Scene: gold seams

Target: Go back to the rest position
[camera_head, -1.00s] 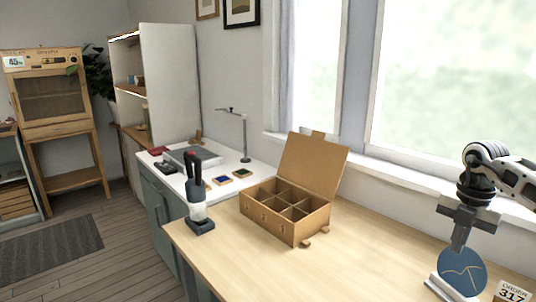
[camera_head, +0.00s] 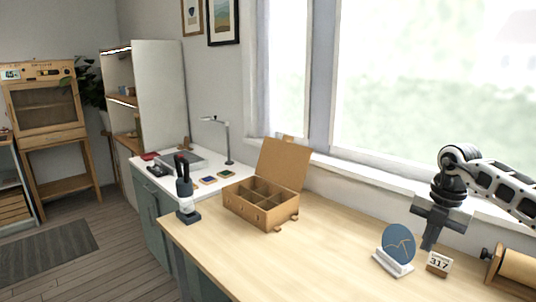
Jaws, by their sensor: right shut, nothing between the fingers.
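My right gripper (camera_head: 429,243) hangs at the right, fingers pointing down and shut with nothing between them. It is above the wooden table (camera_head: 300,262), behind and right of a round blue plate with a gold seam (camera_head: 398,243). The plate stands upright in a white stand (camera_head: 392,263) and is apart from the gripper as far as I can tell. My left gripper is not in view.
An open compartment box (camera_head: 262,200) with its lid up stands mid-table. A dark tool holder (camera_head: 187,200) is at the table's left edge. A number card marked 317 (camera_head: 438,263) and a brown roll (camera_head: 516,268) are at the right. The table's middle front is clear.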

